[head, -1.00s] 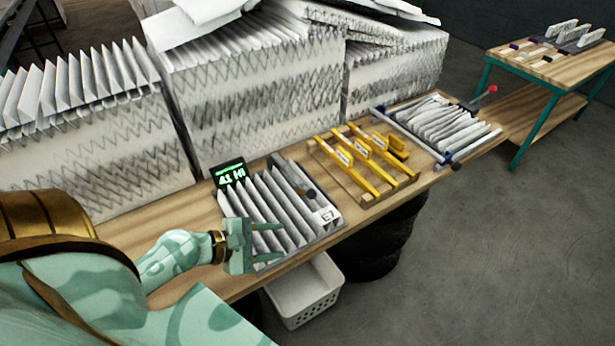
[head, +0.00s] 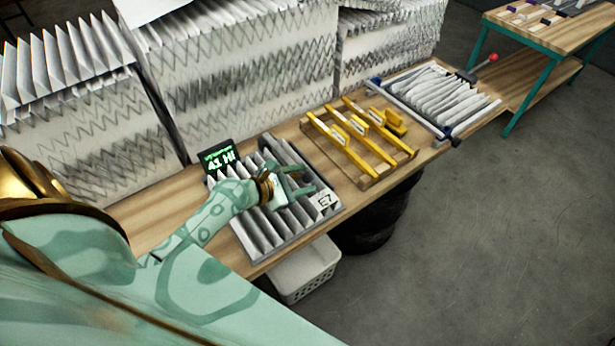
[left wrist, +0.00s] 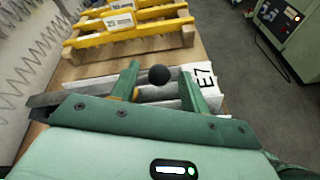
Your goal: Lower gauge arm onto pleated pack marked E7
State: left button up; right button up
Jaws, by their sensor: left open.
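The pleated pack (head: 262,228) lies in a grey tray on the bench, with its white E7 label (head: 325,201) at the right front corner. The label also shows in the left wrist view (left wrist: 204,80). My left gripper (head: 306,181) is open over the right part of the pack. In the left wrist view a round black knob (left wrist: 159,75) sits between the gripper's two open fingers, with gaps to both. It looks like the gauge arm's knob; the rest of the arm is hard to make out. A small display (head: 220,160) behind the pack shows green "41 HI". My right gripper is out of view.
A wooden rack with yellow gauges (head: 357,140) stands just right of the pack. Another pleated pack in a frame (head: 437,98) with a red knob lies farther right. Tall filter stacks (head: 245,85) line the back. A white basket (head: 305,270) is below the bench edge.

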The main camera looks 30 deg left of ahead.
pick_arm(q)
jog(key=shift+w+d+f, duration=0.25)
jog(key=shift+w+d, duration=0.05)
jog(key=shift+w, duration=0.3)
jog(key=shift+w+d+f, duration=0.1)
jog(key=shift+w+f, duration=0.1)
jog(key=shift+w, duration=0.2)
jog(key=shift+c, duration=0.4)
jog(key=shift+s, duration=0.1)
grip_shut()
jog(key=shift+d, duration=0.1)
jog(key=shift+n+g+h, duration=0.3)
jog(key=shift+n+h, duration=0.2)
jog(key=shift+n, duration=0.4)
jog(key=r+p, duration=0.2)
jog(key=a+r+p, duration=0.1)
jog(key=r+p, duration=0.1)
jog(key=w+a+r+p, duration=0.1)
jog(key=r+p, duration=0.1)
jog(key=r, duration=0.1)
jog(key=shift+f, duration=0.1)
